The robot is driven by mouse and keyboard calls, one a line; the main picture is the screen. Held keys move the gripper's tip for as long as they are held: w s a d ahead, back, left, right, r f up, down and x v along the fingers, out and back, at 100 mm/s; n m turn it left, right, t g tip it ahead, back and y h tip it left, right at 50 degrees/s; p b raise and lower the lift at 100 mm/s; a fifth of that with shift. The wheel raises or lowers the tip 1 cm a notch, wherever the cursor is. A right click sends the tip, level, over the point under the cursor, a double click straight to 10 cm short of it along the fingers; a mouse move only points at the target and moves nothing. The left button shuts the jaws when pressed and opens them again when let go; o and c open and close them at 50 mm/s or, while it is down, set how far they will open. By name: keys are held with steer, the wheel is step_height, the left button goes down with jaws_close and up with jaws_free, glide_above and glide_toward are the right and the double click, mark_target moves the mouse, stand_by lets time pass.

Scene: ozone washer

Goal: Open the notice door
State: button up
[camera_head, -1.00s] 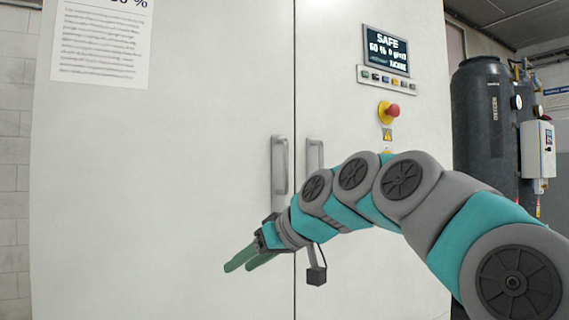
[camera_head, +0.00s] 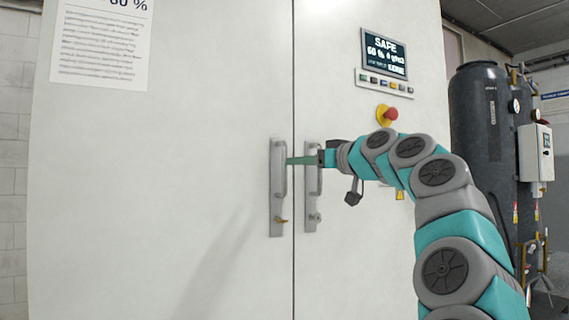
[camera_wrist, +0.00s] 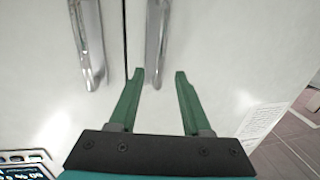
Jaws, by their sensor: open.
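The notice door (camera_head: 150,180) is the left white door of the cabinet, with a printed notice (camera_head: 100,45) at its top. It looks shut, level with the right door. Its long metal handle (camera_head: 277,200) stands beside the centre seam. My gripper (camera_head: 290,161) reaches in from the right, its green fingers at the upper half of this handle. In the wrist view my gripper (camera_wrist: 160,74) is open, and the notice door's handle (camera_wrist: 156,40) runs down between the two fingertips. I cannot tell whether a finger touches it.
The right door's handle (camera_head: 311,205) stands close by, just across the seam, behind my gripper. Above right are a display panel (camera_head: 385,55) and a red emergency button (camera_head: 389,114). A dark tank (camera_head: 480,150) stands to the right of the cabinet.

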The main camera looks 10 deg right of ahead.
mark_target(284, 163)
steer(key=p+x, duration=0.2)
steer(key=x, duration=0.4)
steer(key=shift+w+a+r, duration=0.1)
steer(key=shift+w, duration=0.05)
steer(key=shift+w+a, duration=0.2)
steer(key=shift+w, duration=0.1)
steer(key=shift+c, duration=0.2)
jaws_close()
stand_by(0.9)
